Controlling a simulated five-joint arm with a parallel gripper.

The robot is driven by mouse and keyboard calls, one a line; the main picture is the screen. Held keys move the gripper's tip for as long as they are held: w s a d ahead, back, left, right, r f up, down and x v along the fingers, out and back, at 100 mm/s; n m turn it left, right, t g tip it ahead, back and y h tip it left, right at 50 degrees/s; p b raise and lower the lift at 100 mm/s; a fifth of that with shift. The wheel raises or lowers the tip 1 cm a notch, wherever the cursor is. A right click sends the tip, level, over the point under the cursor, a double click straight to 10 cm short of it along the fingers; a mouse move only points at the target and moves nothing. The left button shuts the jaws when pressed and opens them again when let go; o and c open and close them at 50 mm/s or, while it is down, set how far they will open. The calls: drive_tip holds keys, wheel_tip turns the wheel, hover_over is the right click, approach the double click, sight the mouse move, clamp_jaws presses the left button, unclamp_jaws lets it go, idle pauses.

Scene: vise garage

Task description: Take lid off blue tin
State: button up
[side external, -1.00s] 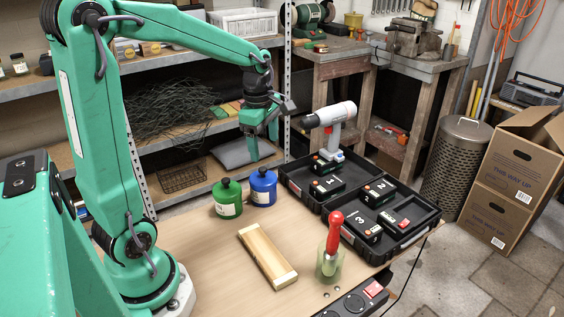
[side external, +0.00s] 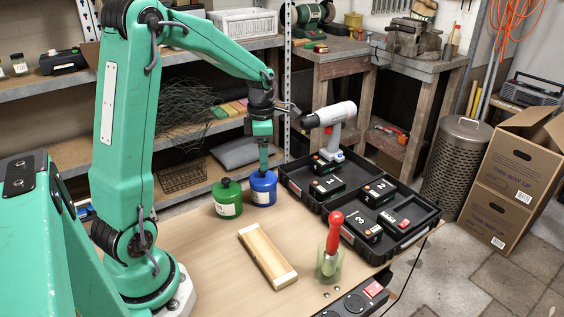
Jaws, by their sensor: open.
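The blue tin (side external: 263,193) stands upright on the workbench, with a white label on its front. Its blue lid is on; the lid's knob is hidden behind or between my fingers. My gripper (side external: 263,168) points straight down right at the top of the lid. It is open, and I cannot tell whether the fingers touch the knob. The green tin (side external: 228,203), with a dark knob on its lid, stands just left of the blue tin.
A black tool case (side external: 295,186) with numbered batteries and a drill (side external: 330,125) lies right of the tins. A wooden block (side external: 267,258) and a clear cup (side external: 329,264) with a red-handled tool are nearer. The bench (side external: 205,252) is clear left of the block.

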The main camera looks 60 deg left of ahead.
sight(263, 174)
drive_tip(key=shift+s+f, duration=0.15)
drive_tip(key=shift+f, duration=2.7)
drive_tip(key=c, duration=1.2)
